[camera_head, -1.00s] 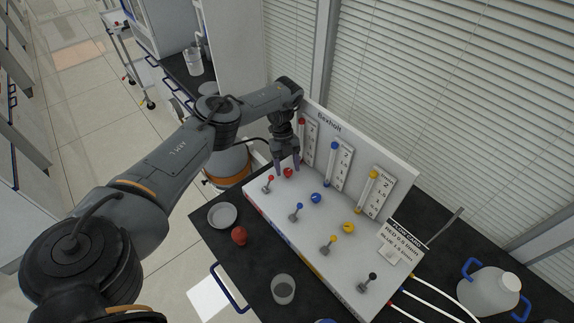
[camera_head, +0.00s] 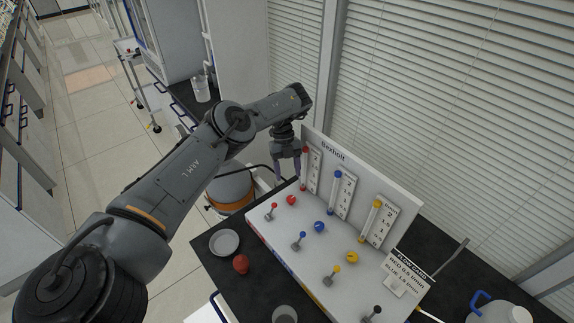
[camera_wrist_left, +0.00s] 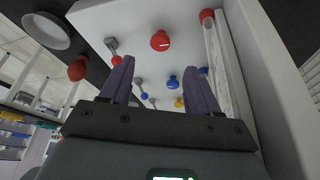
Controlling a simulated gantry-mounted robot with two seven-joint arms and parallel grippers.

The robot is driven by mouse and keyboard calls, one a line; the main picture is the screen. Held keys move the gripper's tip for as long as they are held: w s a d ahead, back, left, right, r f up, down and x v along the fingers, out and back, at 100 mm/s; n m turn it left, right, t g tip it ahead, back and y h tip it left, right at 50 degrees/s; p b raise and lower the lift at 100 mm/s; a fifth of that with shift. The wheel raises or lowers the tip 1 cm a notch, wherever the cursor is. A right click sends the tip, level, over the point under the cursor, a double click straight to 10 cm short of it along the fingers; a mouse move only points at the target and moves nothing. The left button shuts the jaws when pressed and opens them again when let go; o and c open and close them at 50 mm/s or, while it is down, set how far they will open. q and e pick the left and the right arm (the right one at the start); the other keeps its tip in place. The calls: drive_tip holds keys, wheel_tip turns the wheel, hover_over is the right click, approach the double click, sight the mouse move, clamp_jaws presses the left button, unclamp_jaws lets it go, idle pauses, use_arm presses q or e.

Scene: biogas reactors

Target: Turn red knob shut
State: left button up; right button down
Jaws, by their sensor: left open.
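The red knob (camera_head: 291,200) sits on the white sloped panel (camera_head: 290,235), near its left end below the red flow tube. In the left wrist view the red knob (camera_wrist_left: 160,40) shows a pale line on its face and lies beyond the fingertips, between their lines. My left gripper (camera_head: 287,181) is open and empty. It hangs beside the panel's upper left edge, above and apart from the knob. Its two fingers also show in the left wrist view (camera_wrist_left: 157,70). My right gripper is not in view.
A red-tipped toggle (camera_head: 270,212) stands close to the knob. Blue (camera_head: 319,226) and yellow (camera_head: 351,257) knobs sit farther right. The upright flow-meter board (camera_head: 352,180) rises behind. A white dish (camera_head: 224,242) and a red round object (camera_head: 240,264) rest on the black bench in front.

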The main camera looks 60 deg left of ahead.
use_arm(q)
drive_tip(key=shift+v, duration=0.95)
drive_tip(key=shift+s, duration=0.1)
